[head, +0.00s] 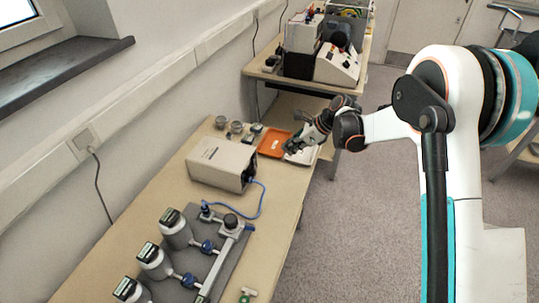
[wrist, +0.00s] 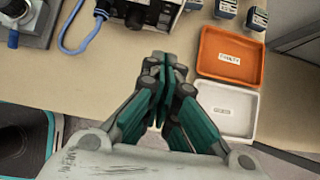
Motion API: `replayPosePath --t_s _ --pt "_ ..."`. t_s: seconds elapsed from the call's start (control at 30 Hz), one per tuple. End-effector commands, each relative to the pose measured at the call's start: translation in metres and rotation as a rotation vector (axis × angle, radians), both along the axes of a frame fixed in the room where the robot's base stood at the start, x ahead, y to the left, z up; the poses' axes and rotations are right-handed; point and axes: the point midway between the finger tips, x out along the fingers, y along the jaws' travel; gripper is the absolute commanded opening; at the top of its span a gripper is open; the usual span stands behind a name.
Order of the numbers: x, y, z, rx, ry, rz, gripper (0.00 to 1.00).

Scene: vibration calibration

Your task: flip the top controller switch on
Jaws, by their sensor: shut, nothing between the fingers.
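The controller, a beige box (head: 216,162), stands on the table in the head view, with a blue cable at its right end. Part of its dark-edged panel (wrist: 143,12) shows at the top of the wrist view; I cannot make out the top switch or its position. My gripper (head: 291,148) is to the right of the box in the head view, above the table near the trays. In the wrist view my gripper (wrist: 165,66) is shut and empty, with its fingertips just below the panel and apparently apart from it.
An orange tray (wrist: 228,54) and a white tray (wrist: 223,109) lie right of my gripper in the wrist view. Several small metal pieces (head: 236,127) stand behind the box. A grey plate with cylinders (head: 177,229) is at the near end. Bare table (wrist: 95,87) lies left of my gripper.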

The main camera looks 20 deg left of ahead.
Motion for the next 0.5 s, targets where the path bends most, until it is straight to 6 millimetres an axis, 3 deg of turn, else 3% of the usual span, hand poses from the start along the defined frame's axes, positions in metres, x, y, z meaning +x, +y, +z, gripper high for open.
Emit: replayPosePath --t_s 0.17,0.5 --pt "0.001 0.012 -0.017 0.000 0.000 0.000 0.00" --pt "0.004 0.052 -0.070 0.000 0.000 0.001 0.00"
